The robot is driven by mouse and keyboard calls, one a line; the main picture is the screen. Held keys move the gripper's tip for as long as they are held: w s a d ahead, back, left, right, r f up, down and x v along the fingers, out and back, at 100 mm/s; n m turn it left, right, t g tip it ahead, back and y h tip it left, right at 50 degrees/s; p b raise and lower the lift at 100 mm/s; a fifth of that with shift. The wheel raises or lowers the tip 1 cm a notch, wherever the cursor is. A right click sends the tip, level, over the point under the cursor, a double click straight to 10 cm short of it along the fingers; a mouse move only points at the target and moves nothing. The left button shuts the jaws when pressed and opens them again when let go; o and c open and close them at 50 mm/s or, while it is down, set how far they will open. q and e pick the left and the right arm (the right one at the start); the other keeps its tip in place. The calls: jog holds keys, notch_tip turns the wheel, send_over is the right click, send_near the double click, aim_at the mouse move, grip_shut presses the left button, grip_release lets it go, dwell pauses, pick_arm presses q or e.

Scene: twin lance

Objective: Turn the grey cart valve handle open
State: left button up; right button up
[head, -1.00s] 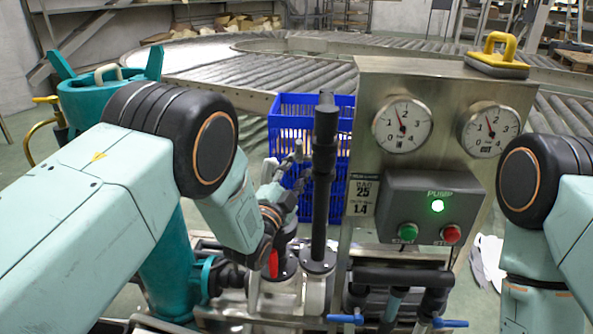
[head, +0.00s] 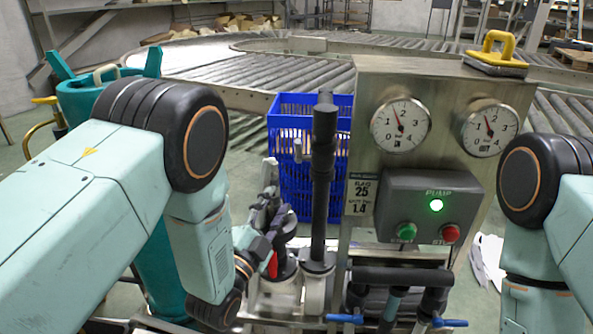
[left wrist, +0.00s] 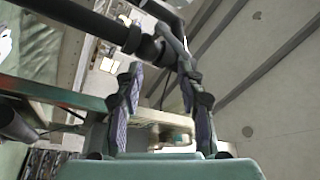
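My left gripper (head: 266,200) is at the cart's pipework, left of the tall black pipe (head: 322,185), with its dark fingers pointing up and away. In the left wrist view the fingers (left wrist: 163,108) stand apart, with a pale bar (left wrist: 160,130) showing behind the gap. I cannot tell whether they touch anything. I cannot clearly pick out the grey valve handle; the gripper covers part of the pipework. A small red lever (head: 272,265) shows beside the gripper, low on the pipes. My right arm is at the right edge; its gripper is out of view.
The steel panel (head: 365,85) right of the pipe carries two gauges and a pump box (head: 430,205) with a green light. Blue handles (head: 345,319) sit low in front. A blue crate (head: 290,115) and roller conveyors are behind. A teal tank (head: 85,100) stands at left.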

pick_arm(q)
jog(key=shift+s, duration=0.45)
jog(key=shift+a+f, duration=0.1)
jog(key=shift+a, duration=0.1)
jog(key=shift+c, duration=1.1)
jog(key=a+p, duration=0.1)
jog(key=p, duration=0.1)
jog(key=a+r+m+p, duration=0.1)
jog(key=a+p, duration=0.1)
jog(key=shift+s+a, duration=0.15)
jog(key=c, duration=0.5)
jog(key=shift+s+a+r+m+h+p, duration=0.15)
jog(key=shift+m+h, duration=0.2)
jog(key=shift+m, duration=0.2)
jog(key=shift+s+r+m+h+p, duration=0.15)
jog(key=shift+m+h, duration=0.2)
jog(key=shift+m, duration=0.2)
grip_shut()
jog(key=w+d+r+m+g+h+b, duration=0.1)
jog(key=w+d+r+m+h+b, duration=0.2)
jog(key=w+d+r+m, duration=0.3)
jog(key=shift+w+d+m+g+h, duration=0.5)
jog(key=shift+w+m+h, duration=0.3)
jog(key=shift+w+m, duration=1)
